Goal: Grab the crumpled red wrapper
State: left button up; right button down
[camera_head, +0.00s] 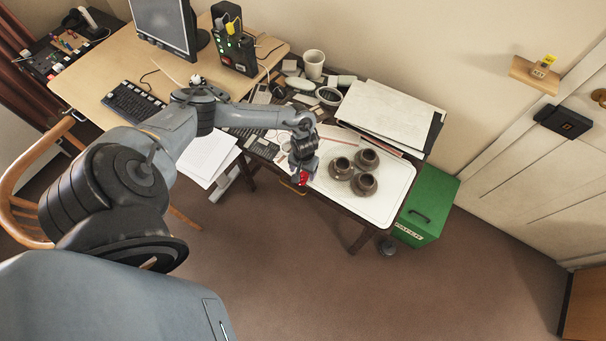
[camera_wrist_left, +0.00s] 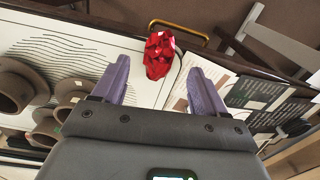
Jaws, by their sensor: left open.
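The crumpled red wrapper (camera_wrist_left: 159,54) is shiny and lies on the white tray-like surface near the table edge. In the left wrist view it sits just ahead of the fingertips, between their lines, apart from both. In the head view a small red part of the wrapper (camera_head: 303,179) shows just below my left gripper (camera_head: 303,170). My left gripper, also in the left wrist view (camera_wrist_left: 160,75), is open and empty, with its two purple fingers spread. I do not see my right gripper.
Brown cups (camera_head: 342,167) stand on the white surface (camera_head: 397,196), right of my gripper. A green bin (camera_head: 428,205) stands beside the table. A brass handle (camera_wrist_left: 178,27) lies just past the wrapper. Papers (camera_head: 208,157), a keyboard (camera_head: 133,102) and clutter lie left and behind.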

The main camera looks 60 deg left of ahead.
aim_at(303, 176)
pick_arm(q)
jog(key=shift+f, duration=1.8)
jog(key=c, duration=1.2)
